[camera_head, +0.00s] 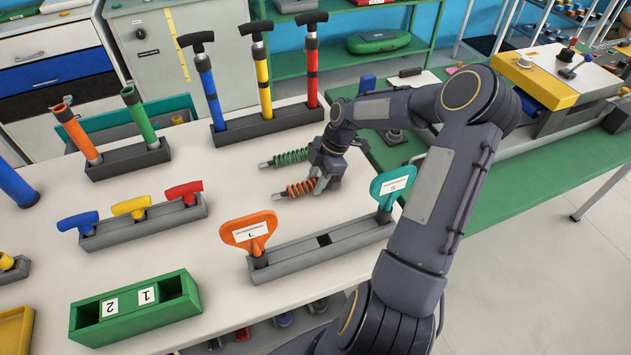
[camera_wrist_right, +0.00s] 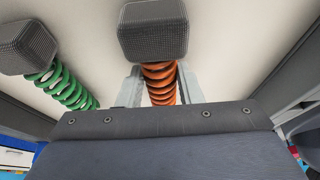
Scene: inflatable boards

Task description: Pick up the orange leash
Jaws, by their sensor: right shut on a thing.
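The orange leash (camera_head: 300,188) is a coiled spring-like cord on the white table in the head view, with a grey end pointing left. My right gripper (camera_head: 318,183) is shut on its right part. In the right wrist view the orange coil (camera_wrist_right: 160,82) runs between the two fingers, with a dark grey block-like end beyond it. Whether it touches the table I cannot tell. A similar green leash (camera_head: 291,157) lies just behind it, apart from the fingers; it also shows in the wrist view (camera_wrist_right: 65,86). My left gripper is not in view.
In front stands a grey holder (camera_head: 320,250) with an orange L paddle (camera_head: 249,232) and a teal S paddle (camera_head: 393,184). Behind stands a rack of blue, yellow and red pumps (camera_head: 264,75). A green numbered box (camera_head: 135,308) is front left.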

